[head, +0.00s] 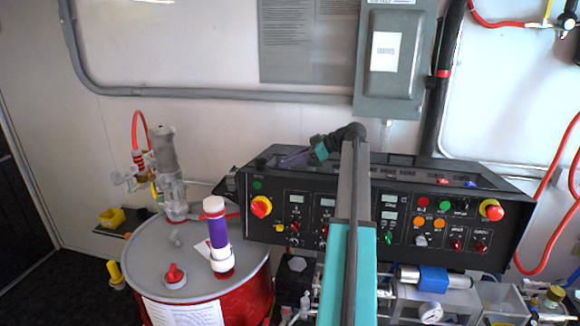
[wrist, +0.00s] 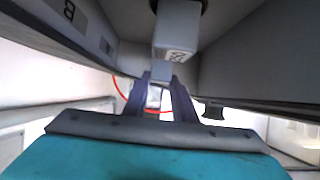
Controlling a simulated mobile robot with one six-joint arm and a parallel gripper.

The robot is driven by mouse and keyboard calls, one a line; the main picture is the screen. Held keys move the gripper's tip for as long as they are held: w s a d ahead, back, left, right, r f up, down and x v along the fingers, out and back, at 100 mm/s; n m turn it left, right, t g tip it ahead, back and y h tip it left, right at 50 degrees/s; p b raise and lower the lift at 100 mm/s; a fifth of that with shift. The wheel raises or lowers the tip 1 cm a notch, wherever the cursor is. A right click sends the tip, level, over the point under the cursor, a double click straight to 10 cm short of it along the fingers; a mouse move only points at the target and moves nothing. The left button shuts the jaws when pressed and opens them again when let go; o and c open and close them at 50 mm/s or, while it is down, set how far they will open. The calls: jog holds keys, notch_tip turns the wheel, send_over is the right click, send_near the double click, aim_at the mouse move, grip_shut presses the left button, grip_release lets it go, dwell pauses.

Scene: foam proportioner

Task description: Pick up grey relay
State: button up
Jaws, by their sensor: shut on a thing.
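The grey relay (wrist: 178,30) is a pale grey box with small printed markings on its lower edge, in the upper middle of the wrist view. A narrower grey block at its lower end sits between the fingers of my gripper (wrist: 160,80), and the jaws are shut on it. In the head view my gripper (head: 295,158) is at the back top of the black control console, pointing left. I cannot make out the relay in the head view. Dark surfaces surround the relay closely in the wrist view; I cannot tell if it still touches one.
The black control console (head: 455,205) has several knobs and displays. A red drum (head: 245,295) with a purple and white cylinder (head: 217,232) on its lid stands left. A grey electrical box (head: 390,65) is on the wall above. A red hose (head: 548,245) hangs at right.

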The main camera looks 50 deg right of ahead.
notch_tip(320, 180, up, 8)
jog(key=b, duration=0.3)
jog(key=shift+r+b, duration=0.1)
jog(key=shift+b, duration=0.25)
jog(key=shift+r, duration=0.25)
notch_tip(320, 180, up, 5)
jog(key=shift+p, duration=0.3)
dwell(0.6)
dwell(0.4)
